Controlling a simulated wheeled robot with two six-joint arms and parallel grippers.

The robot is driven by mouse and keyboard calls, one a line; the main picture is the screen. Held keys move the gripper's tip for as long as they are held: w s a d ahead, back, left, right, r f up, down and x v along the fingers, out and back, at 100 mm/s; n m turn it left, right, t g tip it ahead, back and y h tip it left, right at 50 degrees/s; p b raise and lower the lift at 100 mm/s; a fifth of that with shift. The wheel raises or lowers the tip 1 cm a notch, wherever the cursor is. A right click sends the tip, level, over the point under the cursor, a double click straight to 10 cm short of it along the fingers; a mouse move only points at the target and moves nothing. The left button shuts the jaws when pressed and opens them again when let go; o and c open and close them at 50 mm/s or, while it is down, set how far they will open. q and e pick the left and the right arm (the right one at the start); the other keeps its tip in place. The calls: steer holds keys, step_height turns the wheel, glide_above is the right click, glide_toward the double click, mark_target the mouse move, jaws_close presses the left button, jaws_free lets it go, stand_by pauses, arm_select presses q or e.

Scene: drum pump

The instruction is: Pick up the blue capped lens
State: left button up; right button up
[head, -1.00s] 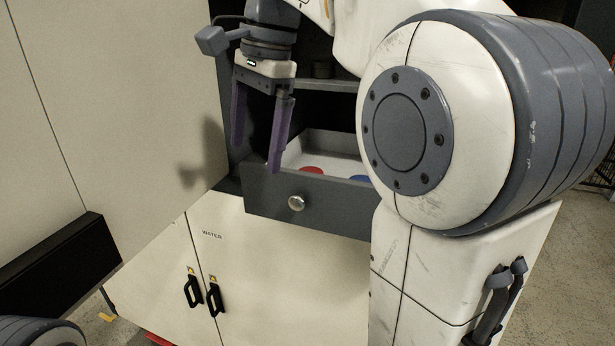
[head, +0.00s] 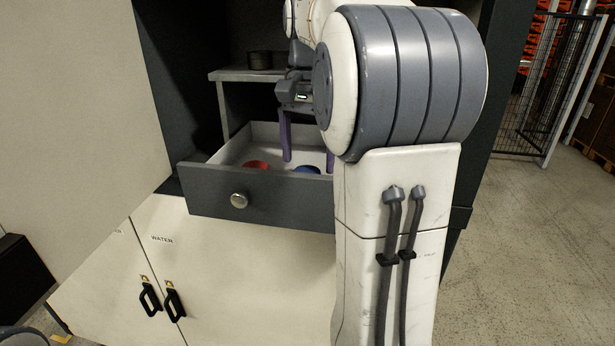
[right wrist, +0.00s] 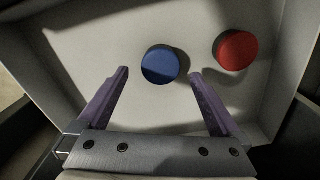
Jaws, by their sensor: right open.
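The blue capped lens (head: 306,170) lies in the open drawer (head: 285,203), partly hidden by the drawer front in the head view. In the right wrist view the blue lens (right wrist: 160,65) lies on the pale drawer floor, just beyond and between the fingertips. My right gripper (head: 308,160) is open and empty over the drawer, its purple fingers pointing down. It also shows in the right wrist view (right wrist: 160,74), with one finger on each side of the lens's line. I cannot tell its exact height above the lens. My left gripper is not in view.
A red capped piece (right wrist: 236,50) lies right of the blue one in the wrist view; it also shows in the head view (head: 256,164). The drawer walls surround both. A shelf (head: 240,74) with a dark round object (head: 260,60) stands behind.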

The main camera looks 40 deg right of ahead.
mark_target(307, 170)
steer(key=shift+a+f, duration=0.15)
steer(key=shift+f, duration=1.75)
steer(key=c, duration=1.5)
steer(key=shift+r, duration=0.15)
steer(key=shift+c, duration=0.2)
